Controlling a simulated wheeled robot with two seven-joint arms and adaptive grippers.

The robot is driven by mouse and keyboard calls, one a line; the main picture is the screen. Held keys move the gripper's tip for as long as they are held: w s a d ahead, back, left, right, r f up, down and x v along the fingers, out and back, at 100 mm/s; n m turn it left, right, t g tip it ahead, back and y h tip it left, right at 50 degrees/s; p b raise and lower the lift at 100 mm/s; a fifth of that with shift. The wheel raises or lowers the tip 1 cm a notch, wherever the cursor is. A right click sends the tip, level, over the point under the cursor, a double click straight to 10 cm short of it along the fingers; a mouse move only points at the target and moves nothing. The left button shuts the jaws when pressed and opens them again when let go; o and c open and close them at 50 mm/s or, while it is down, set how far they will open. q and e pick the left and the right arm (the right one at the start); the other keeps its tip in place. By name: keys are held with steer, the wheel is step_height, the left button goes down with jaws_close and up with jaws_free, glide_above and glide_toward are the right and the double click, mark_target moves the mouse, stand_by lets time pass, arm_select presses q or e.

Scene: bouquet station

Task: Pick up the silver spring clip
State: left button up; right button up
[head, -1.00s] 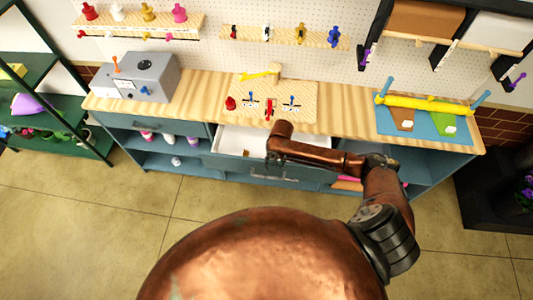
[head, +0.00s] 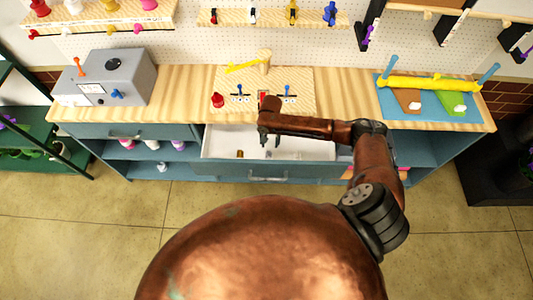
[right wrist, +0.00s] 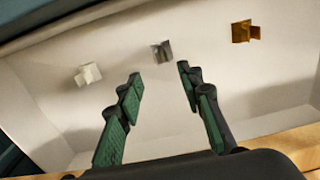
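The silver spring clip (right wrist: 162,52) lies on the white floor of the open drawer (head: 315,146). In the right wrist view it is at the upper middle, just beyond the gap between my fingertips. My right gripper (right wrist: 159,73) is open and empty, pointing down over the drawer, with dark green finger pads. It also shows in the head view (head: 270,140). A white clip (right wrist: 88,75) lies to the left of the silver one and a gold-brown clip (right wrist: 241,32) to the right. My left gripper is out of view.
Shelves flank the bench.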

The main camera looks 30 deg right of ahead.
mark_target(269, 153)
steer(key=f, duration=0.7)
steer(key=shift+w+a+f, duration=0.15)
steer(key=shift+a+f, duration=0.05)
steer(key=shift+c, duration=0.4)
jaws_close()
